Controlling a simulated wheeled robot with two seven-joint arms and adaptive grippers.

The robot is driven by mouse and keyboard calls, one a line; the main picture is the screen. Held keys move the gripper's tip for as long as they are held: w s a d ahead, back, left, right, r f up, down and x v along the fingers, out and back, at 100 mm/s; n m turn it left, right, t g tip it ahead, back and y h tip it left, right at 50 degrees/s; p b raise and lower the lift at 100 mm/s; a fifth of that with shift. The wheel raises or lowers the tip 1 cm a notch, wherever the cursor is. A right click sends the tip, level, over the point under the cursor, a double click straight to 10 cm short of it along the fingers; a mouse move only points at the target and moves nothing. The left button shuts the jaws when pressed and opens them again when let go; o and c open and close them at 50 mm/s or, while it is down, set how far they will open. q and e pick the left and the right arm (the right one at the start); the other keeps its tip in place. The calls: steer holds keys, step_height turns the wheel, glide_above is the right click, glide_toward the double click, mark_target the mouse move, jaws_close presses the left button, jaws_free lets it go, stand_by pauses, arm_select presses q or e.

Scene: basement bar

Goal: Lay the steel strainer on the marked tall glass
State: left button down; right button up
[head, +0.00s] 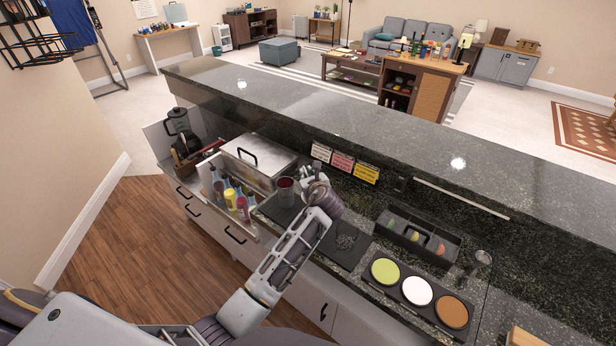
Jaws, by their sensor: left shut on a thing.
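My left gripper (312,183) is over the counter, at the right side of a dark reddish tall glass (286,188). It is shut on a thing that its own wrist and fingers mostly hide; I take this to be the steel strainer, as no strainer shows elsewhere. The glass stands upright on a dark mat (268,207). I cannot make out a mark on it, or whether the held thing touches its rim. My right gripper is not in view.
A steel lidded box (258,160) stands behind the glass. A rack of bottles (231,198) is at its left. Another dark mat (345,243), a black garnish tray (418,238) and a tray of three coloured rounds (417,291) lie to the right. The raised bar ledge (350,120) runs behind.

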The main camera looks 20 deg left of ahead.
arm_select(q)
steer(key=c, duration=1.4)
jaws_free()
steer(key=shift+s, duration=0.1)
steer(key=shift+v, duration=5.9)
steer(key=shift+f, duration=0.1)
